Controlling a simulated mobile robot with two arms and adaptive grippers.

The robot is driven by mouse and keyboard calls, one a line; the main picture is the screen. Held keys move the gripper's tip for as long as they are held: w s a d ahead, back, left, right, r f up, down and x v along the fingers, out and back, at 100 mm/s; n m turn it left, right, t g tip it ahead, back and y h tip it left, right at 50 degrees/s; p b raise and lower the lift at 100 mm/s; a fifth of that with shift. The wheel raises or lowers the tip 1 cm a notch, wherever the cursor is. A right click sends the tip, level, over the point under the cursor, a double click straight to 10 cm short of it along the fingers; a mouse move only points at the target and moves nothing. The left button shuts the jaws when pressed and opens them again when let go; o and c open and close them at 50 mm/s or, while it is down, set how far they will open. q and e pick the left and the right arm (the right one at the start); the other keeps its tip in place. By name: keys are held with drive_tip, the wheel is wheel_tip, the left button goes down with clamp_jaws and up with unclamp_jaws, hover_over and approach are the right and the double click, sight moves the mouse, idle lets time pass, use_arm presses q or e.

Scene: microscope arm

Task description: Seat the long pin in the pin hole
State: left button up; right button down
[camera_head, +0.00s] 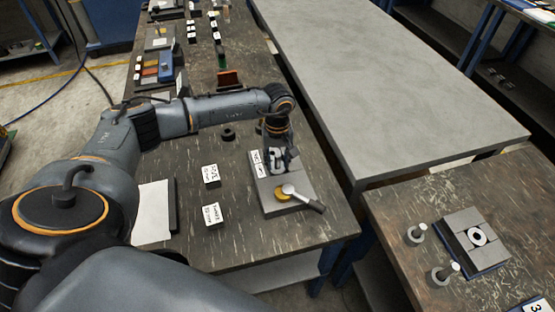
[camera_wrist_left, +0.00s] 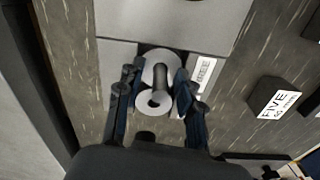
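My left gripper (camera_head: 278,152) is over the grey block fixture (camera_head: 288,204) on the dark workbench. In the left wrist view its two fingers (camera_wrist_left: 158,88) stand apart, one on each side of a metal pin. The pin has a dark shaft (camera_wrist_left: 159,82), a pale disc (camera_wrist_left: 153,102) at its near end and another pale disc at its far end. The fingers stay clear of the shaft; whether they touch the discs is unclear. My right gripper is out of view.
Two black labelled blocks (camera_head: 211,175) and a dark ring (camera_head: 228,134) sit left of the fixture. On the right-hand table are two flanged pins (camera_head: 417,234) and a block with a round white-ringed hole (camera_head: 478,236). The long grey table (camera_head: 390,80) is empty.

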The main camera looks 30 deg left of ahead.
sight(277, 156)
use_arm(q)
drive_tip(key=shift+r, duration=0.3)
wheel_tip(277, 156, up, 10)
drive_tip(key=b, duration=0.2)
drive_tip(key=shift+r+b, duration=0.25)
drive_tip(key=shift+b, duration=0.1)
drive_tip(key=shift+r, duration=0.6)
